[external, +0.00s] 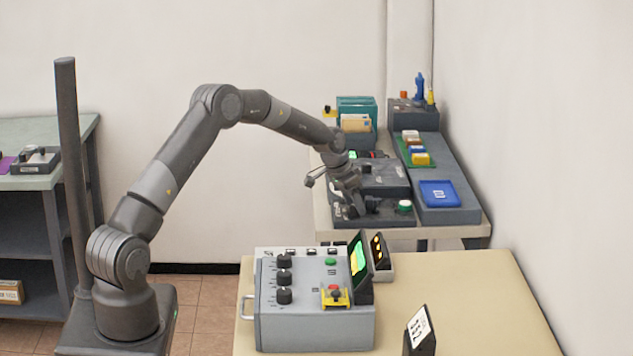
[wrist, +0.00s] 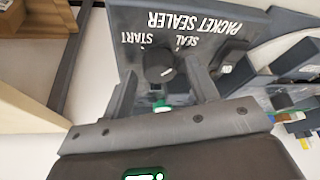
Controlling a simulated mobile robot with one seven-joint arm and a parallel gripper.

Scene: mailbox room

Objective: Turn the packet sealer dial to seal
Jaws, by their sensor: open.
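The packet sealer (wrist: 222,45) is a dark grey panel whose white lettering appears upside down in the wrist view. Its round dark dial (wrist: 157,62) sits below the SEAL and START words, with a small light mark on its face. My gripper (wrist: 162,68) is open, with one finger on each side of the dial; I cannot tell whether either finger touches it. In the external view, my gripper (external: 352,199) is down over the packet sealer (external: 384,219), and the dial is hidden there. A green button (external: 404,206) is on the sealer's right.
A blue tray (external: 440,194) lies right of the sealer, with coloured blocks (external: 416,150) behind it. A teal holder (external: 357,108) stands at the back. A grey control box (external: 318,325) and small screen stand on the nearer table, whose right side (external: 480,300) is mostly clear.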

